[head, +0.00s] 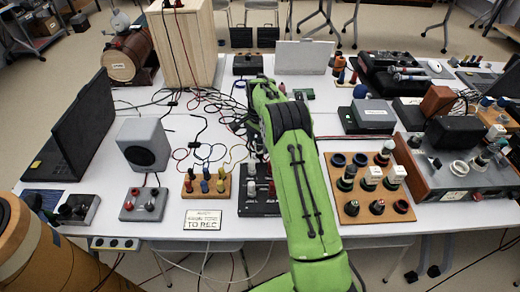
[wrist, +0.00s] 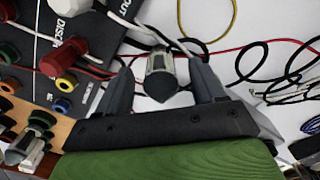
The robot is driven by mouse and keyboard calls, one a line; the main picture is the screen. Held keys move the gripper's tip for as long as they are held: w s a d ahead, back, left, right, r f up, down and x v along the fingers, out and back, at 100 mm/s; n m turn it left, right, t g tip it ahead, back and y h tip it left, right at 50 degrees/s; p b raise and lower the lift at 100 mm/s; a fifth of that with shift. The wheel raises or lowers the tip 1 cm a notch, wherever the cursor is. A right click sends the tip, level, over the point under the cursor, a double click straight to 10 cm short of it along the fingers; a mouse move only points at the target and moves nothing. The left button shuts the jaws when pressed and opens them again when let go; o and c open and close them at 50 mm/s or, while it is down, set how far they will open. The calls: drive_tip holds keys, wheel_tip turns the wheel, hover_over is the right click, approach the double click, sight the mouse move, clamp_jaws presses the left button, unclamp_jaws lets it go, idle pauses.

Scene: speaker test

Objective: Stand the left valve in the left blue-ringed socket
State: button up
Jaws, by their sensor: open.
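In the wrist view my gripper (wrist: 158,62) is open, one finger on each side of a pale grey valve (wrist: 160,62) with a dark cone-shaped end. Gaps show on both sides, so the fingers look apart from it. I cannot tell whether the valve stands or lies. In the head view my green arm reaches over the table and its fingers are not clearly visible. A wooden socket board (head: 346,213) lies right of the arm. It has a left blue-ringed socket (head: 338,160), another blue-ringed socket (head: 360,160) and several upright valves.
A dark panel (wrist: 95,25) with coloured knobs is at upper left in the wrist view, with loose cables at the right. In the head view a wooden terminal block (head: 207,187), a grey speaker (head: 143,143) and a laptop (head: 75,135) stand left; instruments crowd the right.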

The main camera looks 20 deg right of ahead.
wheel_tip(320, 180, down, 3)
drive_tip(key=shift+r, duration=0.2)
drive_tip(key=shift+c, duration=0.3)
clamp_jaws()
wheel_tip(320, 180, up, 10)
drive_tip(key=p, duration=0.2)
drive_tip(key=shift+p, duration=0.4)
drive_tip(key=shift+r, duration=0.15)
